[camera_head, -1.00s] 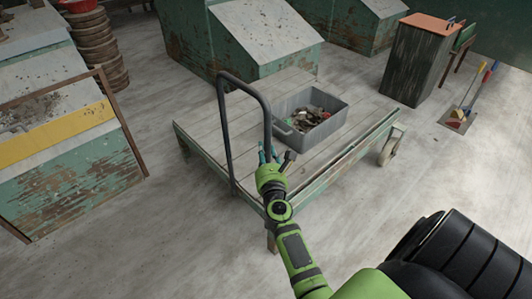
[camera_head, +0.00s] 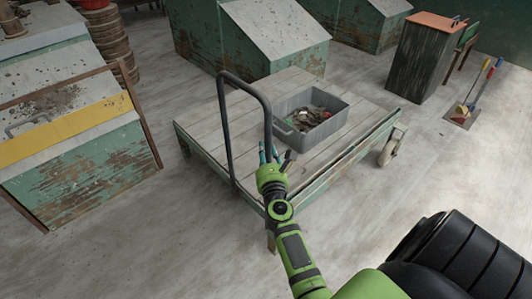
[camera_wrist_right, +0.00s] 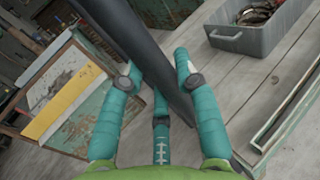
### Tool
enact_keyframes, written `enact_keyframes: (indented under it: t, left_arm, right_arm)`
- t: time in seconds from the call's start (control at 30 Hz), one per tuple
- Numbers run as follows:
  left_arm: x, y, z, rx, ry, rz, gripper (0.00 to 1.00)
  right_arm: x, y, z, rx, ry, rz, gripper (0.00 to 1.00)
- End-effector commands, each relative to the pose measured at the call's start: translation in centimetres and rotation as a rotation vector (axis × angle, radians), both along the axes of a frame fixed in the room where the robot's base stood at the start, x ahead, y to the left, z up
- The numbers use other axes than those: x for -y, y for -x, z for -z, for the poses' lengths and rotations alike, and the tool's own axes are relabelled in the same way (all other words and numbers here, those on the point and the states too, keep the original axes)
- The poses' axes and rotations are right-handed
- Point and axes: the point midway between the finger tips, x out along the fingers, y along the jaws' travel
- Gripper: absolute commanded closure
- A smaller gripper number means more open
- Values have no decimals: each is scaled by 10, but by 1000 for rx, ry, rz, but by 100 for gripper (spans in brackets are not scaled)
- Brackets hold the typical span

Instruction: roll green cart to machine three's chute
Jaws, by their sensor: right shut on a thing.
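The cart (camera_head: 222,150) has grey planks, a worn green frame, a castor at its right and a bent dark push handle (camera_head: 226,110) at its near left. My right gripper (camera_head: 274,155) is shut on the right upright of that handle. In the right wrist view, the teal fingers (camera_wrist_right: 158,100) close around the dark bar (camera_wrist_right: 133,42). A grey bin (camera_head: 291,140) of scraps stands on the deck. Green machines with sloped tops stand at the left (camera_head: 85,170), behind the cart (camera_head: 275,35) and further back (camera_head: 365,20). No number or chute can be made out. My left gripper is not in view.
A dark cabinet with an orange top (camera_head: 422,60) stands at the back right, with a dustpan and brush (camera_head: 463,112) on the floor beside it. Bare floor lies right of the cart.

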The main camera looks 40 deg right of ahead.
Motion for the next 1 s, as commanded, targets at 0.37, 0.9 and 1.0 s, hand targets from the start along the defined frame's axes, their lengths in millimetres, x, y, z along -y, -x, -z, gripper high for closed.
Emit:
enact_keyframes:
  t: [0.37, 0.9, 1.0]
  left_arm:
    - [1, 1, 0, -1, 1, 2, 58]
    - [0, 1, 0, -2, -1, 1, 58]
    - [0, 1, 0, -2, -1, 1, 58]
  right_arm:
    - [0, 0, -1, 1, 0, -1, 44]
    - [-37, 66, 1, -3, 2, -4, 44]
    - [-46, 82, 0, -2, 1, -3, 44]
